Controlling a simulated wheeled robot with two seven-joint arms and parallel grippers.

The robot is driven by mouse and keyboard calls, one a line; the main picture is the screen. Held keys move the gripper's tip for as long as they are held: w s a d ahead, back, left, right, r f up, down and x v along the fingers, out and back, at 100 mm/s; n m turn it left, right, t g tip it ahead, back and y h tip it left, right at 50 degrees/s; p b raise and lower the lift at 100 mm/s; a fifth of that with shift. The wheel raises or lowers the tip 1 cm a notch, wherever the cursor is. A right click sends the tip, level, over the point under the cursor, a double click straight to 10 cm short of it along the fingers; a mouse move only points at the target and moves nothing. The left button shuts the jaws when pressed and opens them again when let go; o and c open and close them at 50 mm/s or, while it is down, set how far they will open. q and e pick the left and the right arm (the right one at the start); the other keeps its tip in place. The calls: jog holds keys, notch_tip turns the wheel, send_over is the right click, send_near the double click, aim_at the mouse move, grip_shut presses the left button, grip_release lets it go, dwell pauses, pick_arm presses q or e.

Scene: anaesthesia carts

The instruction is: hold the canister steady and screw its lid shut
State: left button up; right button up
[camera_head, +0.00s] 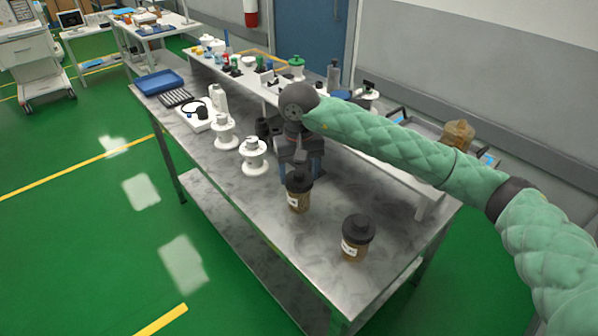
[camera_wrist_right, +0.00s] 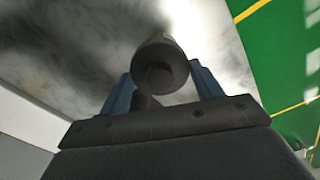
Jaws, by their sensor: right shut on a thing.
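A brown canister (camera_head: 298,201) with a white label stands upright on the metal table, with a black lid (camera_head: 299,181) on top. My right gripper (camera_head: 300,172) comes down from above and is shut on the lid. In the right wrist view the round dark lid (camera_wrist_right: 160,64) lies between the two blue fingers of the right gripper (camera_wrist_right: 163,85). The canister body is mostly hidden there. Whether the lid is fully seated cannot be told. My left gripper is not in view.
A second brown canister (camera_head: 355,246) with a black lid stands nearer the table's right end. White spool-like pieces (camera_head: 253,155) stand to the left, with a blue tray (camera_head: 159,82) at the far end. A raised shelf (camera_head: 262,92) with bottles runs along the back.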

jog(key=o, duration=1)
jog(key=shift+o, duration=0.2)
notch_tip(320, 180, up, 6)
jog(key=shift+r+b, duration=0.1)
jog(key=shift+b, duration=0.85)
jog(key=shift+r, duration=0.75)
